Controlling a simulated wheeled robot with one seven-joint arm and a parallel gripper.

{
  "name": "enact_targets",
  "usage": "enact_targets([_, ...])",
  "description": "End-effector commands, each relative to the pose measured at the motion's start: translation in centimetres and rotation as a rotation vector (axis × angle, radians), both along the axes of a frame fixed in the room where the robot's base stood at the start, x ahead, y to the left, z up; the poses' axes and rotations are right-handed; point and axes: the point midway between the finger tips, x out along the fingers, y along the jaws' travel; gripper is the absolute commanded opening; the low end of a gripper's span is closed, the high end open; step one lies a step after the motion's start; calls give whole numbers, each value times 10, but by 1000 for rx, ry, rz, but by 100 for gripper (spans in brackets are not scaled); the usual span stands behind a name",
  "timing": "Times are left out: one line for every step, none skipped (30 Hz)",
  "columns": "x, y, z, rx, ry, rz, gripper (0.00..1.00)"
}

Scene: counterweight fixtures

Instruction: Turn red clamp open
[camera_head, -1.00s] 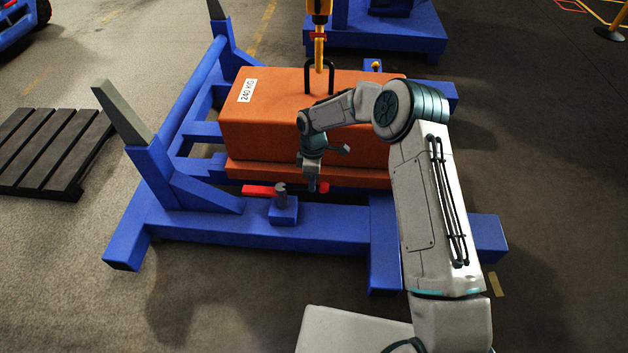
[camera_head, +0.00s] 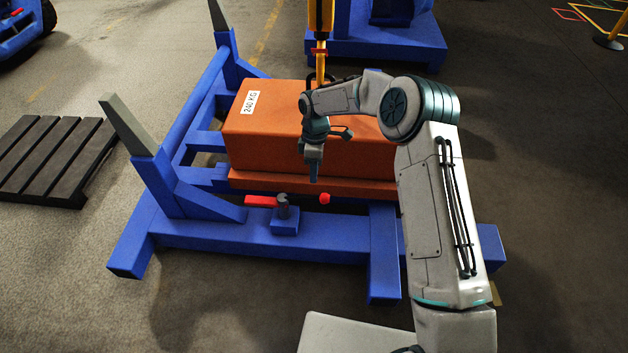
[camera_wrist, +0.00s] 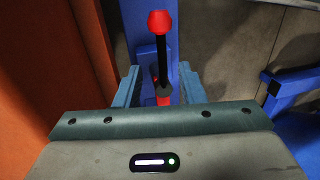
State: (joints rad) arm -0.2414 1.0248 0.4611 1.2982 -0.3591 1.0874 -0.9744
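The red clamp sits on the front beam of the blue frame. Its red bar (camera_head: 261,201) points left from a grey pivot post (camera_head: 283,207), and its red knob (camera_head: 324,198) is to the right. In the wrist view the knob (camera_wrist: 162,22) tops a black rod ahead of my gripper. My gripper (camera_head: 313,178) is above and slightly left of the knob, apart from it, in front of the orange weight. In the wrist view its two blue fingers (camera_wrist: 158,90) are spread, with the clamp's lower part seen between them. Nothing is held.
The orange 240 KG weight (camera_head: 262,145) rests on the blue frame (camera_head: 240,236), close behind my gripper. A yellow hoist (camera_head: 320,20) hangs above it. Grey-tipped posts (camera_head: 128,125) rise on the left. A dark pallet (camera_head: 50,160) lies far left. Floor in front is clear.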

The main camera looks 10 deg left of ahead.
Motion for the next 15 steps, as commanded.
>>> enact_targets([3, 1, 15, 2, -5, 0, 36])
enact_targets([4, 1, 20, 2, -4, 0, 36])
enact_targets([5, 1, 26, 1, -3, 1, 36])
enact_targets([6, 1, 31, 1, -3, 1, 36])
enact_targets([7, 1, 34, 1, -3, 1, 36])
enact_targets([8, 1, 39, 0, -3, 0, 36])
enact_targets([9, 1, 42, 0, -3, 0, 36])
enact_targets([9, 1, 44, 0, -3, 0, 36])
enact_targets([10, 1, 47, 0, -3, 0, 36])
enact_targets([10, 1, 48, 0, -3, 0, 36])
enact_targets([10, 1, 49, 0, -2, 0, 36])
enact_targets([10, 1, 50, 0, -2, 0, 36])
enact_targets([10, 1, 50, 0, -2, 0, 36])
enact_targets([10, 1, 50, 0, -1, 0, 36])
enact_targets([10, 1, 50, 0, -1, 0, 36])
